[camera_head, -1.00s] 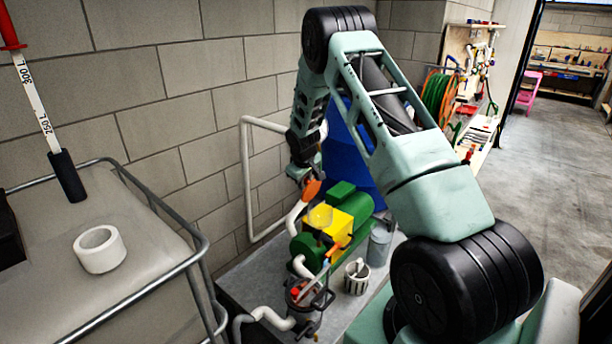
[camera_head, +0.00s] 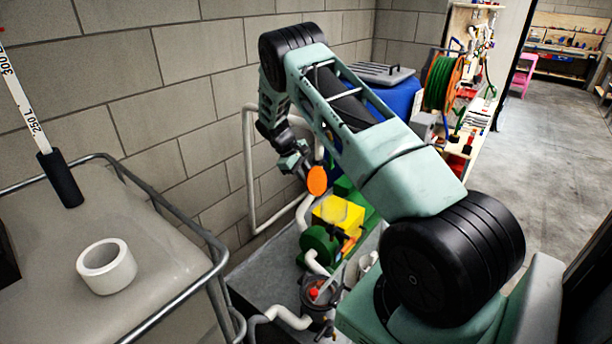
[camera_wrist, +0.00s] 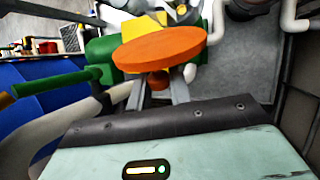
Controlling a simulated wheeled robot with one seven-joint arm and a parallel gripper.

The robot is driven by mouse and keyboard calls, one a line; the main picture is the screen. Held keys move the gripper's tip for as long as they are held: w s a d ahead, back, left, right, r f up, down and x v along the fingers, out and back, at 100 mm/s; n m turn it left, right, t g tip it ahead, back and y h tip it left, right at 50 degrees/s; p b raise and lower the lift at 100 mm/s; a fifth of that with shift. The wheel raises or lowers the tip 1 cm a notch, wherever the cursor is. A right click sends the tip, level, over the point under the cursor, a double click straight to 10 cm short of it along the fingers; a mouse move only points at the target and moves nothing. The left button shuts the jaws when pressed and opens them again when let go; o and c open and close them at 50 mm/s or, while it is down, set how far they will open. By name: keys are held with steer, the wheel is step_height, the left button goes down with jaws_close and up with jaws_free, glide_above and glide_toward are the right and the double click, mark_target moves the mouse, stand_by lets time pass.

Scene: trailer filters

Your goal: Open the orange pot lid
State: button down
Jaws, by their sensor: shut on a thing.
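The orange pot lid (camera_head: 317,180) is a flat round disc. In the head view it is held up in the air beside the yellow and green pump, tilted so that its face shows. In the wrist view the lid (camera_wrist: 160,49) lies just beyond my fingers, with a small orange knob under it between the fingertips. My gripper (camera_wrist: 160,85) is shut on that knob; in the head view my gripper (camera_head: 304,168) is at the lid's upper left. I cannot make out the pot's opening, which is small or hidden among the pump and pipes.
A yellow and green pump (camera_head: 338,211) with white pipes stands on the grey platform below. A dark pot with a red part (camera_head: 316,293) is in front. A blue barrel (camera_head: 398,100) is behind my arm. A caged tank with a white ring (camera_head: 106,266) is at left.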

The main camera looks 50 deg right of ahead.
steer(key=shift+f, duration=0.1)
stand_by(0.3)
steer(key=c, duration=1.3)
jaws_free()
steer(key=b+v, duration=0.4)
steer(key=v, duration=1.3)
steer(key=shift+w, duration=0.15)
steer(key=shift+a, duration=0.1)
